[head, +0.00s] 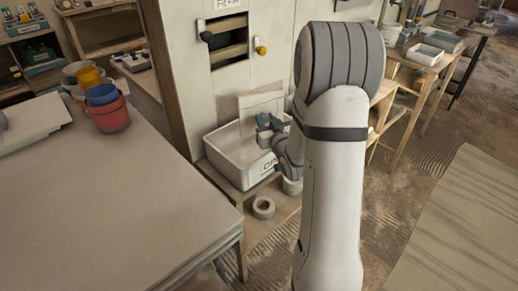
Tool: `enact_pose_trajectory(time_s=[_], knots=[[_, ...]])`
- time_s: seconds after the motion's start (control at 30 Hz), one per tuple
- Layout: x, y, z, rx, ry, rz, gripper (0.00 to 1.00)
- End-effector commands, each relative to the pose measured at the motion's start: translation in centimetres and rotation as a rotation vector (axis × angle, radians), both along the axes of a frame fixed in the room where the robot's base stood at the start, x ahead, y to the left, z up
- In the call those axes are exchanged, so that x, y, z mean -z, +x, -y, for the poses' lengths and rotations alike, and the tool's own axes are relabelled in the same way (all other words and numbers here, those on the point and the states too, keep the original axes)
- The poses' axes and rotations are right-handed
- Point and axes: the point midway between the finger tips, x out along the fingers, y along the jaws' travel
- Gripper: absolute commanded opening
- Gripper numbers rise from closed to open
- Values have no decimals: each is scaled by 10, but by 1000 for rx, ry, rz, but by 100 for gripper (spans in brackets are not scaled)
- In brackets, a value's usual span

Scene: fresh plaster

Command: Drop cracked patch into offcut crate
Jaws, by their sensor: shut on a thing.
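A pale flat patch (261,105) stands roughly upright over the white offcut crate (229,165). My gripper (268,127) is shut on the patch near its lower right part. The patch's lower edge is hidden behind the gripper and the crate's contents area, so I cannot tell whether it touches the crate. A crack is too fine to make out for certain. The crate sits on a low wooden stand, with partly hidden dark lettering on its front. My arm covers the area to the right of the crate.
A roll of tape (263,207) lies on the stand in front of the crate. A large grey table (120,180) fills the left, with stacked coloured buckets (107,112) at its back. A wall panel (273,40) with an opening rises behind the crate. Patterned floor lies at right.

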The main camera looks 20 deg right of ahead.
Motion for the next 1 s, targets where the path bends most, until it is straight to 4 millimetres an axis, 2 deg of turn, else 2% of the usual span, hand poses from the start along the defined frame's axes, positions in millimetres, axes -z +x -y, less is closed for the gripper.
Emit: enact_pose_trajectory(time_s=[0.1,0.33,0.37,0.67,0.9,1.0], knots=[[8,0,1,1,0,0,9],[8,0,1,2,-1,1,9],[8,0,1,2,-1,1,30],[8,0,2,3,0,0,54],[8,-1,2,4,0,-2,54],[8,-9,3,5,0,-1,54]])
